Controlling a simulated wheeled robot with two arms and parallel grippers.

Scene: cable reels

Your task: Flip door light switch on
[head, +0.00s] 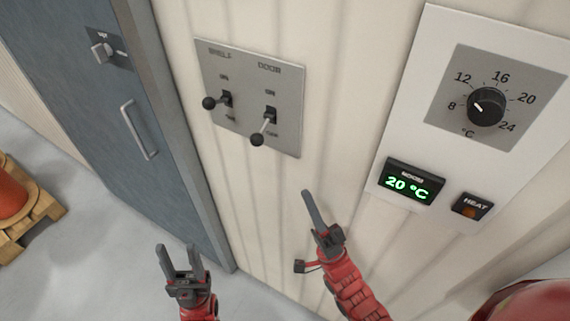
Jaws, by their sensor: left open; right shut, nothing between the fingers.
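A grey switch plate (250,95) is on the cream corrugated wall, with two toggle levers labelled SHELF and DOOR. The door switch lever (263,129) is the right one; its black knob points down toward its lower label. The shelf switch lever (216,101) is the left one; its knob points to the lower left. My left gripper (180,257) is open and empty, low in the picture in front of the blue door. My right gripper (309,200) is shut and empty, below and right of the door lever, apart from it.
A white thermostat panel (405,130) with a black dial (486,106), a display (411,182) reading 20 °C and a HEAT button (471,206) is at right. A blue door (90,150) with a handle (139,130) is at left. An orange reel (12,192) sits on a wooden pallet (38,215).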

